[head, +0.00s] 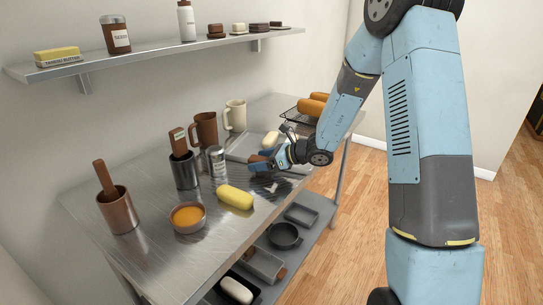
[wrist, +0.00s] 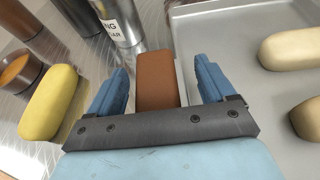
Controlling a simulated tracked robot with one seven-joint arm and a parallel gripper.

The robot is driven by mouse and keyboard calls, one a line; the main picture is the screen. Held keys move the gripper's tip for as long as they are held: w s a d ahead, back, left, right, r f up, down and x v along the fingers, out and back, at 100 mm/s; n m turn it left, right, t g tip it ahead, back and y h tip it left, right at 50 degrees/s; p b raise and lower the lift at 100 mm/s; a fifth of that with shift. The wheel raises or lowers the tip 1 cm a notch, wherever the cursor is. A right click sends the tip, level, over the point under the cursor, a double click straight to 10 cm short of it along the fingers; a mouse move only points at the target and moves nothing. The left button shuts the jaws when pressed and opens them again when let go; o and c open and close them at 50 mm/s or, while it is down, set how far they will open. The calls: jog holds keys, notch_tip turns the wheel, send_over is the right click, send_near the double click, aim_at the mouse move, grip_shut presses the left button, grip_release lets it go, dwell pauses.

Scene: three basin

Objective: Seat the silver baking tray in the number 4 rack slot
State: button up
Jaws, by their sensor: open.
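The silver baking tray (wrist: 218,72) lies flat on the steel table at the right of the wrist view, with two pale dough pieces (wrist: 292,46) on it. In the head view the tray (head: 244,146) is partly hidden behind my gripper (head: 262,164). In the wrist view my gripper (wrist: 160,76) is open, with a brown block (wrist: 156,84) between its two blue fingers. Gaps show on both sides of the block, and it sits beside the tray. I see no numbered rack slot in either view.
A yellow loaf-shaped piece (head: 235,197), an orange-filled bowl (head: 188,217), a metal canister (head: 217,162) and copper pot (head: 119,210) crowd the table's left part. A wire rack with loaves (head: 312,104) stands at the far end. The lower shelf holds dark pans (head: 285,235).

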jog(key=shift+c, duration=0.5)
jog(key=c, duration=1.3)
